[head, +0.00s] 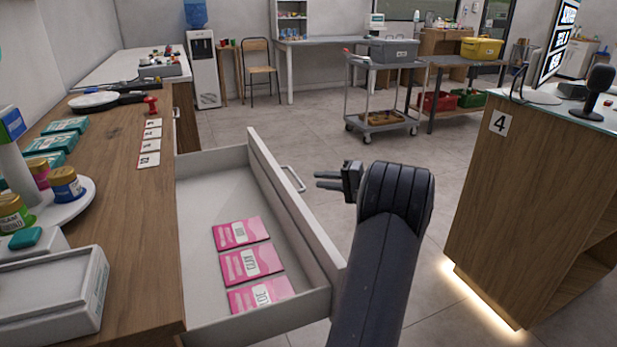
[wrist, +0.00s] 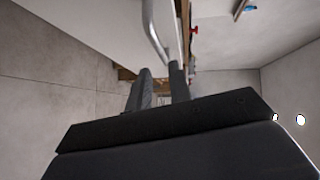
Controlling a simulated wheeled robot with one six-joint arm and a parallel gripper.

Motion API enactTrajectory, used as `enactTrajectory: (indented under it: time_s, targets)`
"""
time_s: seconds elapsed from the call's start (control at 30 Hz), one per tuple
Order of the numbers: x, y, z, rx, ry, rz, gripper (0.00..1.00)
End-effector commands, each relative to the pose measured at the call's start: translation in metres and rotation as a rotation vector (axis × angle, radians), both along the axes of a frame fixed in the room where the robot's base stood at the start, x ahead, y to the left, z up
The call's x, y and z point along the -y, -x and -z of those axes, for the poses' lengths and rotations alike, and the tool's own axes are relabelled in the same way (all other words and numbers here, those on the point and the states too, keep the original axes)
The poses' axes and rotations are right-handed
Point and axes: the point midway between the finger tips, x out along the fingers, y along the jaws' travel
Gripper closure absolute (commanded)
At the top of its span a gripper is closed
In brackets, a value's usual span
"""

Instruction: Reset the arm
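My gripper (head: 317,180) is at the end of my dark arm, near the middle of the head view. It points left toward the open drawer (head: 262,150) and its metal handle (head: 293,179). Its two fingers stand a little apart with nothing between them. In the wrist view the gripper (wrist: 161,75) shows the same narrow gap. The curved handle (wrist: 154,30) shows beyond the fingertips there, with the pale drawer front beside it. I see no contact between the fingers and the handle.
Several pink packets (head: 250,263) lie in the drawer. The wooden counter (head: 105,190) at left holds boxes, jars and a red pin-like item (head: 151,105). A wooden counter marked 4 (head: 540,190) stands at right. A trolley (head: 382,120) stands behind; open floor lies between.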

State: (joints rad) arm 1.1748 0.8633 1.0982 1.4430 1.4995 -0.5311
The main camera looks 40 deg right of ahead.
Motion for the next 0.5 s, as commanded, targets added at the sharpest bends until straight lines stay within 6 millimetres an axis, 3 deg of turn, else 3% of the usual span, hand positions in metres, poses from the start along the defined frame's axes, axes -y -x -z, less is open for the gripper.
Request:
enactTrajectory:
  time_s: [0.2,0.5]
  targets:
    - [0.006,0.016,-0.002,0.001,0.000,0.000,0.80]
    - [0.006,0.017,-0.002,0.000,0.000,-0.001,0.80]
